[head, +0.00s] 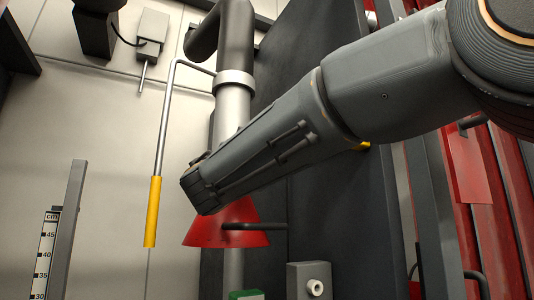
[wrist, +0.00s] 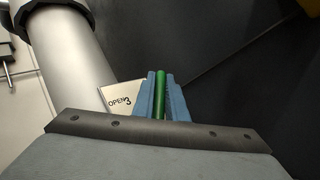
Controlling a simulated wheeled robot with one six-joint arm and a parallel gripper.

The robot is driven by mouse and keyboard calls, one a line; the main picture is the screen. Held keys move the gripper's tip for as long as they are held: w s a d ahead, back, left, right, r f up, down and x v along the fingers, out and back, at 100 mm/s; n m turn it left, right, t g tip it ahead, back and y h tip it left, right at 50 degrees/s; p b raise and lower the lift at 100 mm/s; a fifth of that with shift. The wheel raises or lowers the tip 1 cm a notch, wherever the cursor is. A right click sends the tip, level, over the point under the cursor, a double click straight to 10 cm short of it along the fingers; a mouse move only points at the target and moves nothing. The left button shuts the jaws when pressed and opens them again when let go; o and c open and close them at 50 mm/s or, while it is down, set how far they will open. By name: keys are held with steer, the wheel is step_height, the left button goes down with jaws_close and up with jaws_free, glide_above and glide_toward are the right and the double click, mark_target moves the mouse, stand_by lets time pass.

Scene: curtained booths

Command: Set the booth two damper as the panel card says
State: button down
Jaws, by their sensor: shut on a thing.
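My gripper (wrist: 161,74) shows in the wrist view. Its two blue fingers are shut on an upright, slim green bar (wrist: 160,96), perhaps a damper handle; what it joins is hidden. A white card (wrist: 122,97) with dark print stands just left of the fingers. I read "OPEN" and a figure that looks like 3; the fingers may cover part of it. A pale round pipe (wrist: 68,58) is further left. In the head view my arm crosses from the upper right and hides its own far end, so the gripper does not show there.
In the head view a red hood (head: 205,236) surrounds the pipe, with a dark bar sticking out right. A yellow-gripped rod (head: 153,212) hangs to its left. A centimetre scale (head: 45,250) stands far left. Red curtains (head: 510,190) hang right. A grey box (head: 309,280) is below.

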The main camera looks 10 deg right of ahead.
steer(key=c, duration=1.8)
jaws_free()
steer(key=shift+o, duration=0.2)
steer(key=shift+s+a+f, duration=0.1)
steer(key=b+v, duration=0.2)
steer(key=v, duration=0.5)
steer(key=shift+s+f, duration=0.15)
steer(key=shift+s, duration=0.05)
steer(key=shift+a, duration=0.1)
